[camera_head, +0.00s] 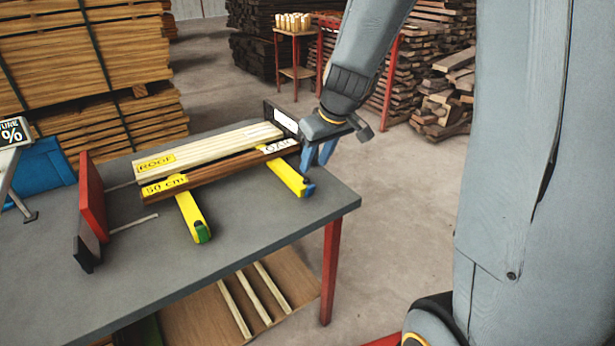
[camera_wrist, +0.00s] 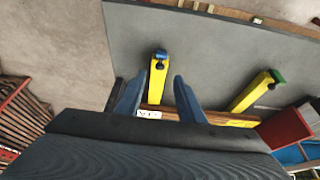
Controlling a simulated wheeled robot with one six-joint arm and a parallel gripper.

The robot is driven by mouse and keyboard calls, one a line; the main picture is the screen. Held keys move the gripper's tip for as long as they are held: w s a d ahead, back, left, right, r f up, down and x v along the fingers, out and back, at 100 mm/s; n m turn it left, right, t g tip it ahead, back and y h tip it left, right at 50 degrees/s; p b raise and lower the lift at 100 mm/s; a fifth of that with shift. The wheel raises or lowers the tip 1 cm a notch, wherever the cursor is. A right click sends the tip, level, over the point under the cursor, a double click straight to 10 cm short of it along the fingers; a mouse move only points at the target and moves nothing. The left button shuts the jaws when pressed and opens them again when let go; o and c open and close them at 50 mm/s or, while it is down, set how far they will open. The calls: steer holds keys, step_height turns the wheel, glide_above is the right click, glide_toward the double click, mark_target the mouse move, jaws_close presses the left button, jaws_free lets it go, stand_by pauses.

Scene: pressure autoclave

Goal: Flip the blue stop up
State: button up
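The blue stop (camera_head: 308,189) is a small blue piece at the front end of the right yellow bar (camera_head: 288,176) on the grey table. It also shows in the wrist view (camera_wrist: 160,56), near the top, ahead of the gap between my fingers. Whether it is folded flat or raised is too small to tell. My gripper (camera_head: 319,157) is at the table's right side, above and behind the stop and apart from it. In the wrist view, my gripper's two blue fingers (camera_wrist: 158,85) are spread with no object held between them.
A green stop (camera_head: 202,232) ends the left yellow bar (camera_head: 190,212). A dark brown board (camera_head: 215,173) labelled "50 cm" and a pale board (camera_head: 210,148) labelled "ROGF" lie across the bars. A red plate (camera_head: 92,197) stands at left. The table's front (camera_head: 250,222) is clear.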

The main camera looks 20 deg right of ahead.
mark_target(307, 180)
steer(key=x, duration=0.7)
steer(key=shift+w+a+f, duration=0.1)
steer(key=shift+w+f, duration=0.15)
jaws_close()
